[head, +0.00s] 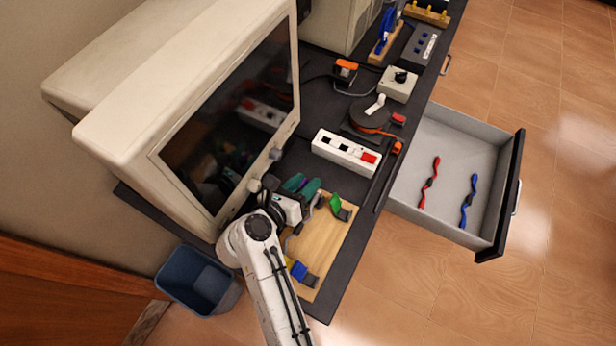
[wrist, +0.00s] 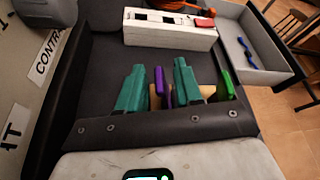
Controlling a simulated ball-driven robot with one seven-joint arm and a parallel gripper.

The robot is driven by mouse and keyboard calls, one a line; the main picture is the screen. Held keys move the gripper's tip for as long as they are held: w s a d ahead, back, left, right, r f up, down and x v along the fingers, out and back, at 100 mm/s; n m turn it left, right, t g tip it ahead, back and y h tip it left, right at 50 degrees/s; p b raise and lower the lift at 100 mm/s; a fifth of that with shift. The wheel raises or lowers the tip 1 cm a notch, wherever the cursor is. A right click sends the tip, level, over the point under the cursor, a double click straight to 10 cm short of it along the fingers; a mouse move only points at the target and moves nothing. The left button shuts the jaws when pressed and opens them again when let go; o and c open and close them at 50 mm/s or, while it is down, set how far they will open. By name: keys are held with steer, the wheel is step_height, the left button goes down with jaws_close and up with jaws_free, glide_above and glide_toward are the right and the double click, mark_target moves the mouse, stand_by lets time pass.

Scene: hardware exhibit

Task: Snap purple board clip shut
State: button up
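The purple board clip (wrist: 161,86) shows in the wrist view, standing between the two teal fingers of my gripper (wrist: 158,84). A gap shows on its left side; it looks close to the right finger, and I cannot tell if they touch. The fingers are apart. In the head view my gripper (head: 303,186) is over the far left part of the wooden board (head: 322,238) and hides the purple clip. A green clip (head: 338,206) is on the board right of my gripper; it also shows in the wrist view (wrist: 226,85). A blue clip (head: 302,272) is at the near edge.
A large monitor (head: 190,110) stands close to the left of my gripper. A white power strip (head: 346,151) lies beyond the board. An open drawer (head: 408,195) at the right holds a red and a blue cable. A blue bin (head: 196,282) stands on the floor at left.

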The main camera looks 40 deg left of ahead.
steer(key=shift+x, duration=1)
steer(key=shift+c, duration=0.2)
jaws_close()
